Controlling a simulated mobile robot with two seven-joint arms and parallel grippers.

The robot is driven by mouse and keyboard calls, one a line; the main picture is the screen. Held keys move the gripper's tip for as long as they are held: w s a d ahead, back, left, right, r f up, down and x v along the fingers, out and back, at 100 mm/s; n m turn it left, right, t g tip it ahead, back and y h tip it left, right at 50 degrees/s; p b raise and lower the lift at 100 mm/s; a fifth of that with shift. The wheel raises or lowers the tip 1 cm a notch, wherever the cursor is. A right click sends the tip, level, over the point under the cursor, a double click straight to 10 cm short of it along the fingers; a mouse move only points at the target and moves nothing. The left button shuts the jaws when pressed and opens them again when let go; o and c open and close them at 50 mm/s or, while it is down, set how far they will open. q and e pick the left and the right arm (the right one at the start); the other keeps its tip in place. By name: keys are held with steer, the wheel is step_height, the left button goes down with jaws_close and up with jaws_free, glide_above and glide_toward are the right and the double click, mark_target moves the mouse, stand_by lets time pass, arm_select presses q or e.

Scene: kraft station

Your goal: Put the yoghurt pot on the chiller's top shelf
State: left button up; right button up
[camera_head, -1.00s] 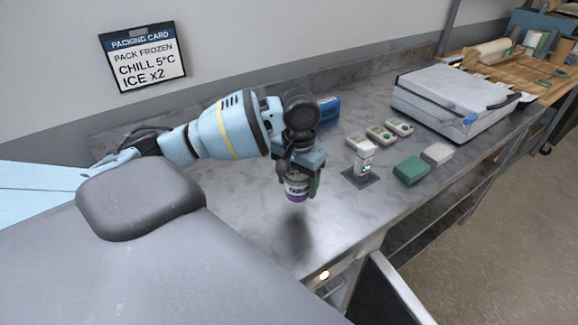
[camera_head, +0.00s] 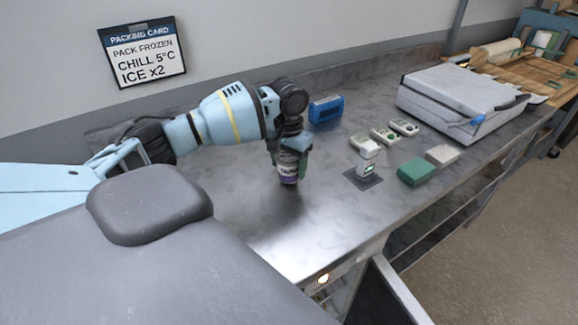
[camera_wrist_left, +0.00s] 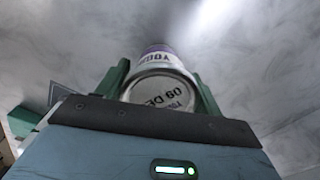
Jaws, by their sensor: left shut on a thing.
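The yoghurt pot (camera_head: 287,174) is a small white pot with a purple end and a printed label. My left gripper (camera_head: 290,160) is shut on it and holds it over the grey worktop. In the left wrist view the pot (camera_wrist_left: 162,78) sits between the green fingers of my left gripper (camera_wrist_left: 162,88), its printed end towards the camera. The head view does not show clearly whether the pot touches the worktop. An open chiller door (camera_head: 392,292) shows at the bottom, below the worktop's front edge; the shelves inside are mostly hidden. My right gripper is not in view.
On the worktop (camera_head: 240,220) stand a white device on a dark pad (camera_head: 366,182), a green block (camera_head: 415,171), a pale block (camera_head: 442,155), several small white packs (camera_head: 384,136), a blue box (camera_head: 326,109) and a large white case (camera_head: 460,97). The worktop's front left is clear.

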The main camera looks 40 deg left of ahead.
mark_target(288, 155)
arm_select(q)
steer(key=shift+f, duration=0.5)
steer(key=o, duration=1.1)
steer(key=shift+f, duration=0.2)
steer(key=shift+r, duration=0.15)
steer(key=shift+o, duration=0.2)
step_height(288, 155, up, 12)
steer(key=shift+r+p, duration=0.1)
steer(key=shift+p, duration=0.3)
